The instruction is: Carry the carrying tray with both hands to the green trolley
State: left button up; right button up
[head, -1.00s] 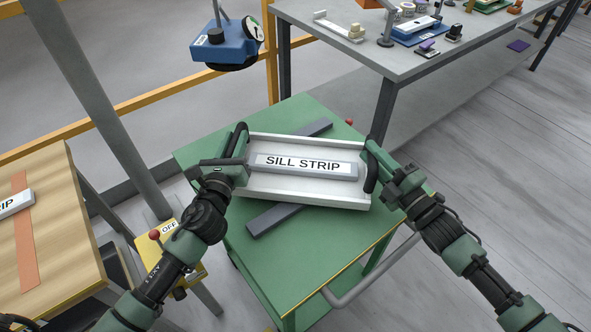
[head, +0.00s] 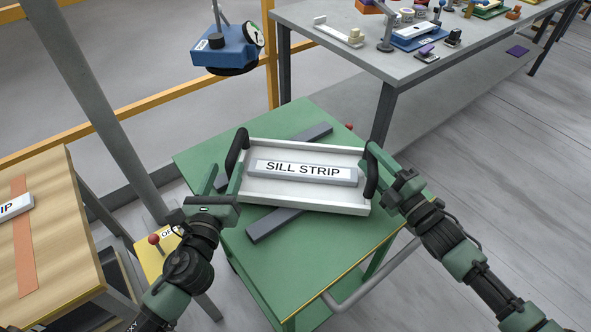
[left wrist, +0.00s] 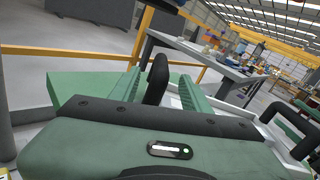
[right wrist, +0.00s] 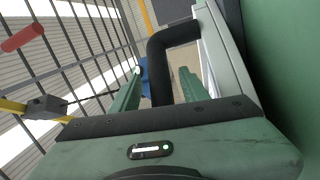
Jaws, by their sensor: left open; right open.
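The white carrying tray (head: 300,205) rests on the green trolley (head: 205,150), across a dark grey bar (head: 272,224) on its top. A grey block labelled SILL STRIP (head: 303,171) lies in the tray. My left gripper (head: 222,178) is open, just off the tray's left black handle (head: 237,150); in the left wrist view that handle (left wrist: 157,78) stands beyond and between the spread fingers. My right gripper (head: 376,165) is open at the right black handle (head: 371,178). In the right wrist view this handle (right wrist: 160,70) lies between the fingers, and I cannot tell whether they touch it.
A wooden table (head: 60,235) is at the left, with a yellow switch box (head: 153,258) with a red knob beside it. A grey workbench (head: 370,60) with several items stands behind right. Open floor lies at the right.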

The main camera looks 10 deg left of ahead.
pick_arm(q)
jog(key=shift+s, duration=1.6)
pick_arm(e)
jog(key=shift+s+d+f, duration=0.15)
jog(key=shift+s+d, duration=0.05)
jog(key=shift+s, duration=0.05)
jog(key=v, duration=1.1)
jog(key=shift+s+d, duration=0.1)
jog(key=shift+d, duration=0.1)
